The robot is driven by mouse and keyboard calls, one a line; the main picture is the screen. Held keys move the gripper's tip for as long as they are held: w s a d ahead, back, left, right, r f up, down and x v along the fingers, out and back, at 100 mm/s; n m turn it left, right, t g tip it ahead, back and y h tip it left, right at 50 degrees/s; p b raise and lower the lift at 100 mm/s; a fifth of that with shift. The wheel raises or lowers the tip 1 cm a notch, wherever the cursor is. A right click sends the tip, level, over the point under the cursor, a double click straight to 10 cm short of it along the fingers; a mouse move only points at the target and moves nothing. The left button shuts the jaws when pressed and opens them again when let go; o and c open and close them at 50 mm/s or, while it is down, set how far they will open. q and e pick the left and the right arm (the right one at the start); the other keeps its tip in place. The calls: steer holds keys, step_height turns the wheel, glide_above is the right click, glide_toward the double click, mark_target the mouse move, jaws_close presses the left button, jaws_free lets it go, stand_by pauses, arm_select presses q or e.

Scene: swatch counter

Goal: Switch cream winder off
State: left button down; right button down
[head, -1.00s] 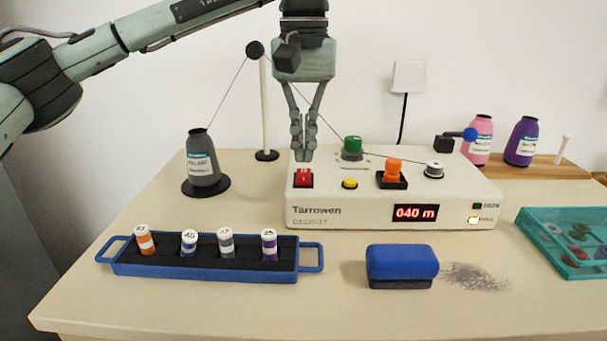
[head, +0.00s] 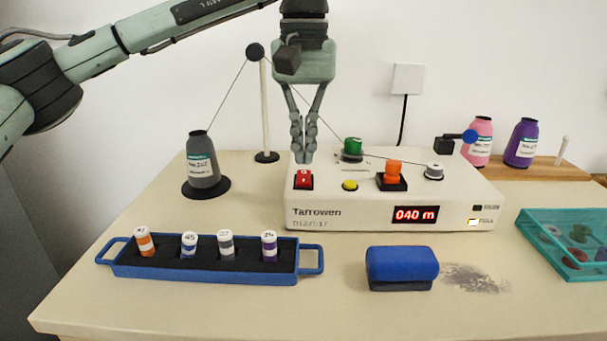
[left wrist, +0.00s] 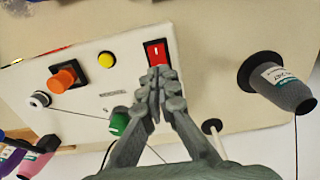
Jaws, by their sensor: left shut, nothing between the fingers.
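The cream winder (head: 330,213) stands on the table with its display reading 040 m. Its red rocker switch (head: 303,180) is at the left of the top face; it also shows in the left wrist view (left wrist: 156,52). A yellow button (head: 350,185), an orange knob (head: 393,170), a green knob (head: 352,148) and a small white spool (head: 434,171) are also on top. My left gripper (head: 303,158) is shut and empty, pointing down just above and behind the red switch. Whether the fingertips touch the switch, I cannot tell. My right gripper is out of view.
A grey thread cone (head: 203,165) and a thread post (head: 265,110) stand left of the winder, with thread running to it. A blue tray (head: 205,270) with several small spools, a blue block (head: 402,265) and a teal bin (head: 560,265) are in front.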

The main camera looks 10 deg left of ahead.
mark_target(304, 172)
arm_select(q)
steer(key=shift+f+b, duration=0.55)
steer(key=shift+f, duration=0.5)
stand_by(0.6)
step_height(304, 172, up, 3)
steer(key=shift+f+p, duration=0.2)
steer(key=shift+p, duration=1)
steer(key=shift+r+p, duration=0.45)
steer(key=shift+r, duration=1.75)
